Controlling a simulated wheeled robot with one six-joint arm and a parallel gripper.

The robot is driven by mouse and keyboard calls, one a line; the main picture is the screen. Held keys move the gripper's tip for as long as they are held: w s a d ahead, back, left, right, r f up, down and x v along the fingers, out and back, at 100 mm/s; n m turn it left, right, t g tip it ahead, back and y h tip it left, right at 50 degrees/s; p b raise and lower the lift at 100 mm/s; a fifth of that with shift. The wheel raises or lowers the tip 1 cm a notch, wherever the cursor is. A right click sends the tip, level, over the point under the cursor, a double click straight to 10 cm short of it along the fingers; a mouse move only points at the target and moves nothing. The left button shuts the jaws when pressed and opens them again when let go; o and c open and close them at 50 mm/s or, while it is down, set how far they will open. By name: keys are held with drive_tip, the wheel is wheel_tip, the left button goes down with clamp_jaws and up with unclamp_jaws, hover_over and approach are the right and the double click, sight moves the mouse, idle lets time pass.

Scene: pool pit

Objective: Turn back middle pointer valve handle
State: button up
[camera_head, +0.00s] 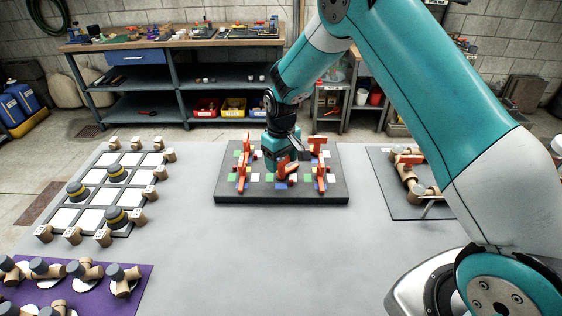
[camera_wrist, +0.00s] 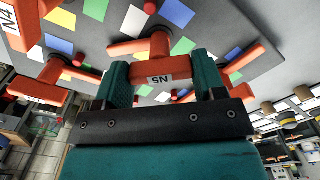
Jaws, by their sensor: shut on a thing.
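A dark board (camera_head: 225,192) carries several red-orange pointer valve handles and coloured squares. My gripper (camera_head: 280,158) is over the back middle of the board. In the wrist view, the teal fingers of my gripper (camera_wrist: 161,76) are on both sides of a red-orange handle (camera_wrist: 153,48) with an upside-down label that seems to read N5. The gripper is shut on this handle. In the head view my gripper hides the back middle handle. The front middle handle (camera_head: 287,169) shows just in front of it.
Other handles stand close by: back left (camera_head: 246,146), back right (camera_head: 318,140), front left (camera_head: 243,178) and front right (camera_head: 321,178). A tile grid (camera_head: 97,197) lies left, a purple mat (camera_head: 146,284) front left, a pipe panel (camera_head: 383,178) right. The table centre front is clear.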

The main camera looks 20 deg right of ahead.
sight(281, 160)
drive_tip(key=n, duration=0.4)
drive_tip(key=shift+n+b, duration=0.3)
drive_tip(key=shift+b, duration=0.1)
drive_tip(key=shift+n, duration=2.3)
drive_tip(key=o, duration=0.9)
drive_tip(key=shift+b, duration=0.3)
drive_tip(key=shift+r, duration=0.1)
wheel_tip(281, 160, up, 17)
drive_tip(key=shift+r+b, duration=0.15)
drive_tip(key=shift+b, duration=1.05)
